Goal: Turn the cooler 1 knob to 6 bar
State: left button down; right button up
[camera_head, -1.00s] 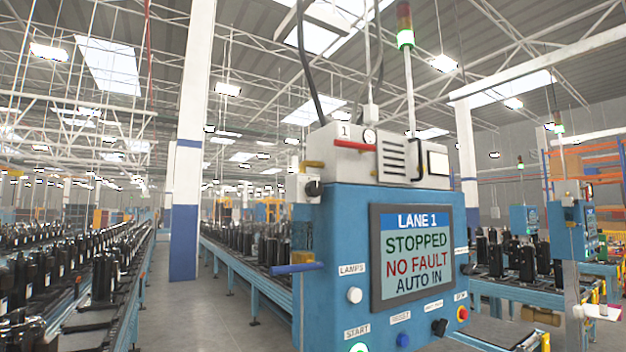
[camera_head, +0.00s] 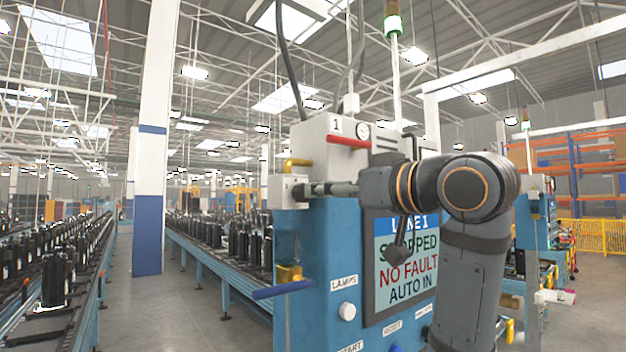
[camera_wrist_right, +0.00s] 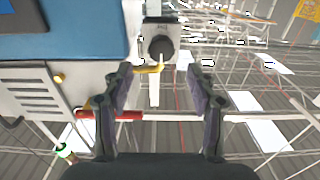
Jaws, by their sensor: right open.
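In the right wrist view a round black knob (camera_wrist_right: 161,47) with a white mark sits on a small grey box (camera_wrist_right: 149,29), between and beyond my fingers. The small print on the box is too small to read. My right gripper (camera_wrist_right: 160,74) is open and empty, with one finger on each side of the knob's line and apart from it. In the head view the same box (camera_head: 287,192) stands at the cabinet's left side. My right gripper (camera_head: 328,189) reaches towards it from the right and partly hides the knob. My left gripper is not in view.
The blue cabinet (camera_head: 306,250) has a screen (camera_head: 405,268) reading stopped, no fault, partly covered by my right arm. A red handle (camera_head: 347,141), a yellow pipe (camera_head: 297,162) and a blue lever (camera_head: 282,289) stick out near the box. Conveyors with black bottle-like parts run at the left.

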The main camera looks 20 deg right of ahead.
aim_at(301, 193)
jog(key=p+x, duration=0.2)
jog(key=x, duration=0.4)
jog(key=shift+w+f, duration=0.15)
jog(key=shift+w, duration=0.1)
jog(key=shift+c, duration=0.5)
jog(key=shift+a, duration=0.2)
jog(key=c, duration=0.5)
jog(key=shift+w, duration=0.1)
jog(key=c, duration=0.5)
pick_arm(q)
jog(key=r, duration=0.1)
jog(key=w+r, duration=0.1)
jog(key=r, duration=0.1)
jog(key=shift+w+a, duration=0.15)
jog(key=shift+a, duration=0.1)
pick_arm(e)
jog(key=shift+c, duration=0.2)
